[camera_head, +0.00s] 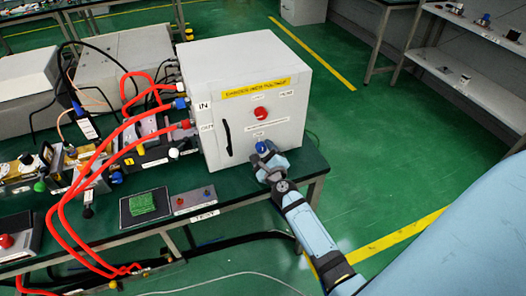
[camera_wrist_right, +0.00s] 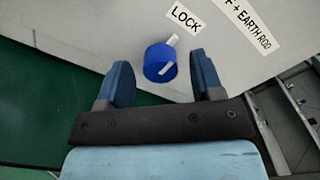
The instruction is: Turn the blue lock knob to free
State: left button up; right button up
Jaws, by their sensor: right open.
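The blue lock knob (camera_head: 261,147) is on the lower front of the white cabinet (camera_head: 245,130), below a red knob. In the right wrist view the blue knob (camera_wrist_right: 160,64) shows a white marker bar on its face, and a LOCK label (camera_wrist_right: 186,20) sits above it. My right gripper (camera_head: 268,158) is at the cabinet front by the knob. In the wrist view its two blue fingers (camera_wrist_right: 160,85) are apart, one on each side of the knob, with gaps between fingers and knob. I cannot tell how deep the fingertips reach. My left gripper is not in view.
A red knob (camera_head: 260,113) and a black handle (camera_head: 227,138) are on the cabinet front. Red hoses (camera_head: 95,160) loop across the left of the green table. A small box (camera_head: 193,199) labelled TEST sits at the table's front edge. Green floor is open at the right.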

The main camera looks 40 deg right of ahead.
jog(key=shift+w, duration=0.2)
jog(key=shift+c, duration=0.3)
jog(key=c, duration=0.9)
jog(key=shift+o, duration=0.2)
